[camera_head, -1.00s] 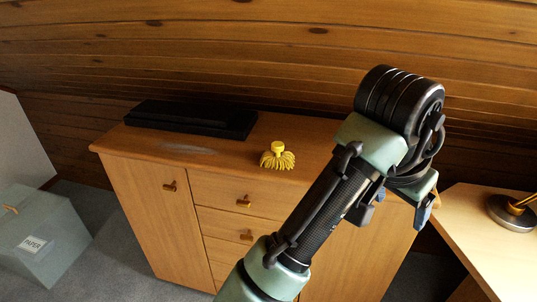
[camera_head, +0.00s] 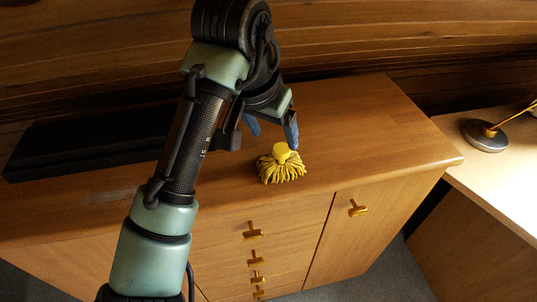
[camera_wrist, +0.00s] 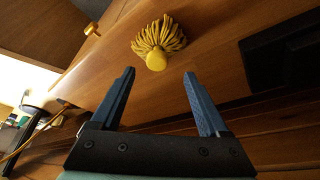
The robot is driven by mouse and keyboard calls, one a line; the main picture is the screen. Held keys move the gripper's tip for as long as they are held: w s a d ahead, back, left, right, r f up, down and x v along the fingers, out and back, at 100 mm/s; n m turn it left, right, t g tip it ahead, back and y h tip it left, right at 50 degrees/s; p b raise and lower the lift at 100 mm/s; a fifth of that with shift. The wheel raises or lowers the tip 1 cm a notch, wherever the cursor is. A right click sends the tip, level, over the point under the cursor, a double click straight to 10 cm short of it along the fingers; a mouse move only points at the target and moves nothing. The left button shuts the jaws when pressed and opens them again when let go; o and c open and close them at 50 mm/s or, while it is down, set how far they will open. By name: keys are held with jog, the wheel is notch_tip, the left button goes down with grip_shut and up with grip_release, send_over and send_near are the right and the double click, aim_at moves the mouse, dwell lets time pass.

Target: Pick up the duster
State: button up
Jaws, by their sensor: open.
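The duster (camera_head: 282,165) is a yellow mop-like head with a round yellow knob. It sits on the wooden cabinet top (camera_head: 360,120) near the front edge. Nothing is between the fingers.
A flat black case (camera_head: 90,140) lies on the cabinet top at the left, partly behind my arm. A desk (camera_head: 510,165) with a lamp base (camera_head: 484,136) stands at the right. A wooden plank wall rises behind. The cabinet top right of the duster is clear.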

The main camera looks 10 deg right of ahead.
aim_at(282, 148)
jog(key=x, duration=0.5)
jog(key=shift+d+f, duration=0.3)
jog(key=shift+d, duration=0.15)
jog(key=shift+w, duration=0.1)
grip_shut()
jog(key=shift+r, duration=0.1)
